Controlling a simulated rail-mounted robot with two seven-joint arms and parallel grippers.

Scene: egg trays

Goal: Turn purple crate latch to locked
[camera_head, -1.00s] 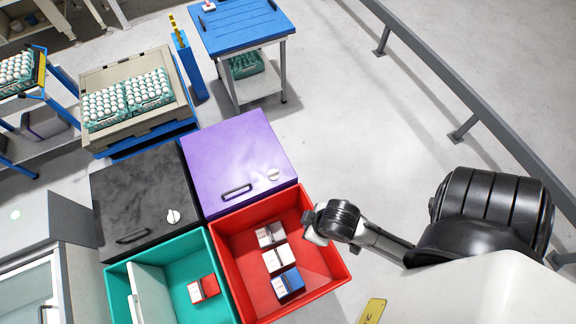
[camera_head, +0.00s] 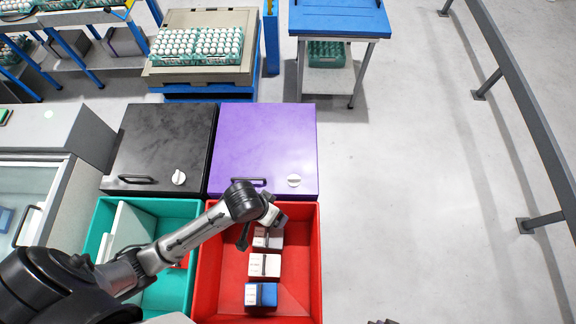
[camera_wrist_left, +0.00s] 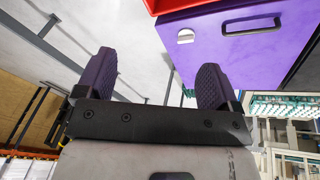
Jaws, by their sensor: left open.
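The purple crate (camera_head: 263,140) has a dark bar handle (camera_head: 252,181) and a round white latch (camera_head: 294,181) near its front edge. The latch's raised grip looks roughly sideways in the head view. My left gripper (camera_head: 261,232) is open and empty over the far end of the red bin, in front of the crate and apart from the latch. Its arm partly covers the crate's front edge. In the left wrist view the two fingers (camera_wrist_left: 155,80) are spread with nothing between them, and the latch (camera_wrist_left: 185,36) shows beyond them on the purple face. My right gripper is not visible.
The black crate (camera_head: 160,140) with its own white knob (camera_head: 179,177) stands left of the purple one. The red bin (camera_head: 314,255) holds small boxes, and a teal bin (camera_head: 100,225) is beside it. Egg trays and a blue table (camera_head: 340,18) stand behind. Floor at right is free.

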